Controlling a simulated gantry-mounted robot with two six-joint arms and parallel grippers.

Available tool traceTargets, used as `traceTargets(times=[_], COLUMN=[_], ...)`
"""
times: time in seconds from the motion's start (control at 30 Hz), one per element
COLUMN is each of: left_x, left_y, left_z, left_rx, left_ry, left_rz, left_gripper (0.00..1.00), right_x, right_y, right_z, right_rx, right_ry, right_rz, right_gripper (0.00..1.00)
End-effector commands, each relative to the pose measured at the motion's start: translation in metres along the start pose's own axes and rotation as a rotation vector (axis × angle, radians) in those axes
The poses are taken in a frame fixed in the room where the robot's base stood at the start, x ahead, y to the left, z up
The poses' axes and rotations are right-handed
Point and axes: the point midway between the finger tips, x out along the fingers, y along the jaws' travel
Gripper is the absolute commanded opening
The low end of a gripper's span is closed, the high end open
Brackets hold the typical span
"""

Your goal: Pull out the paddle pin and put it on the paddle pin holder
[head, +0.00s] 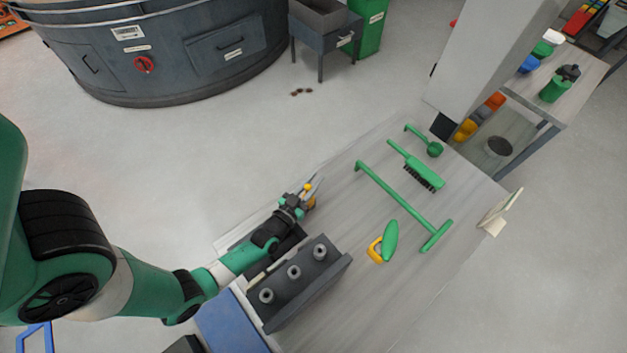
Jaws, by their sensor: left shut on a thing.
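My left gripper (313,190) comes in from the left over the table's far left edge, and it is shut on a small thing. A small yellow-orange knob (307,187) shows at its fingers. It may be the paddle pin, but the gripper hides most of it. A dark grey block with three round grey fittings on top (318,272) stands on the table, in front of the gripper and below it in the picture. I cannot tell whether this block is the paddle pin holder. My right gripper is not in view.
On the table (375,300) lie a green T-shaped tool (400,199), a green brush (424,172), a green scoop (434,149) and a green-and-yellow hand tool (390,241). A blue surface (228,325) lies at the front left. The table's front right is clear.

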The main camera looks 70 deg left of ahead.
Motion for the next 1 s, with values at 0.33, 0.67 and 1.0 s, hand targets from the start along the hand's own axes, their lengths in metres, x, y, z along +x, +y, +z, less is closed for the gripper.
traceTargets(times=[0.33,0.67,1.0], left_x=[-0.001,-0.001,-0.001], left_y=[0.0,0.0,0.0], left_z=[0.001,-0.017,-0.089], left_rx=[0.0,0.0,0.001], left_ry=[-0.003,-0.003,-0.003], left_rz=[0.0,0.0,0.001], left_gripper=[0.57,0.57,0.57], right_x=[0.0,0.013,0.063], right_y=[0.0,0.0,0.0], right_z=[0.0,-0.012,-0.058], right_rx=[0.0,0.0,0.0], right_ry=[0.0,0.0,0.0], right_rz=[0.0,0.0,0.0], right_gripper=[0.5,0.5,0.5])
